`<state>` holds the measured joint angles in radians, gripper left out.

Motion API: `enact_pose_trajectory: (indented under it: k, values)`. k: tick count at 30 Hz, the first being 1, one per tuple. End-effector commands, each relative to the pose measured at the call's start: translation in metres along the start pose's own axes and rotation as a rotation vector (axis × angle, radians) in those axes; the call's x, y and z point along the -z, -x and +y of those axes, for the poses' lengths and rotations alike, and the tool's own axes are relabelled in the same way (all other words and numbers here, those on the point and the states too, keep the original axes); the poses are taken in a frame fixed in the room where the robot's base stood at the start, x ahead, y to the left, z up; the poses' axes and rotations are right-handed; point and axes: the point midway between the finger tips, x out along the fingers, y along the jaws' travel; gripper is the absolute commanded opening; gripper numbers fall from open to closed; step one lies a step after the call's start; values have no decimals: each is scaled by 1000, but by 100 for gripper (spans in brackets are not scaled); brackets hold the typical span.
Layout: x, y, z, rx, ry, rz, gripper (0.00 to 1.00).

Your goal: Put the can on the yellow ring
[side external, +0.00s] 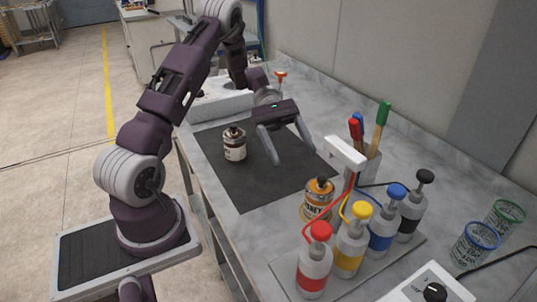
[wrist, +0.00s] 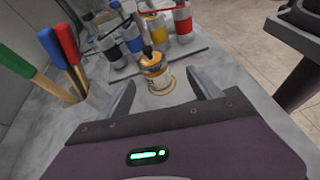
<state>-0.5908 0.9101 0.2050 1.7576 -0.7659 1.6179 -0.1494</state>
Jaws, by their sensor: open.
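A can with an orange top and label (side external: 318,194) stands near the bottles, and it also shows in the wrist view (wrist: 154,66). A yellow ring (wrist: 163,92) shows at its base; the can hides part of the ring. I cannot tell whether the can rests fully on it. A second can, dark-topped with a white label (side external: 235,146), stands upright on the black mat. My gripper (side external: 293,156) is open and empty above the mat, to the right of the white-label can. In the wrist view its fingers frame the orange can from a distance.
The black mat (side external: 250,188) has free room.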

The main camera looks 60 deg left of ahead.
Motion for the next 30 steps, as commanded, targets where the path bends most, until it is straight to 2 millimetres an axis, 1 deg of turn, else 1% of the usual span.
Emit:
enact_pose_trajectory:
  k: [1, 2, 3, 5, 6, 8, 9, 11, 12, 15, 18, 20, 23, 30]
  values:
    - [-30, -6, -2, 52, -83, 74, 74]
    - [-46, -10, -7, 90, -138, 129, 74]
    - [-68, -16, -14, 140, -217, 202, 74]
    - [-94, -25, -29, 210, -331, 307, 74]
    - [-109, -30, -39, 251, -403, 373, 74]
    - [-130, -38, -56, 314, -529, 479, 74]
    - [-145, -43, -71, 359, -631, 565, 74]
    - [-162, -50, -96, 426, -803, 706, 74]
    - [-171, -52, -112, 466, -918, 798, 74]
    - [-181, -54, -143, 533, -1175, 1008, 74]
    - [-185, -52, -160, 565, -1360, 1164, 74]
    - [-186, -51, -166, 573, -1431, 1224, 74]
    - [-186, -50, -170, 578, -1486, 1273, 74]
    - [-186, -49, -170, 579, -1488, 1277, 74]
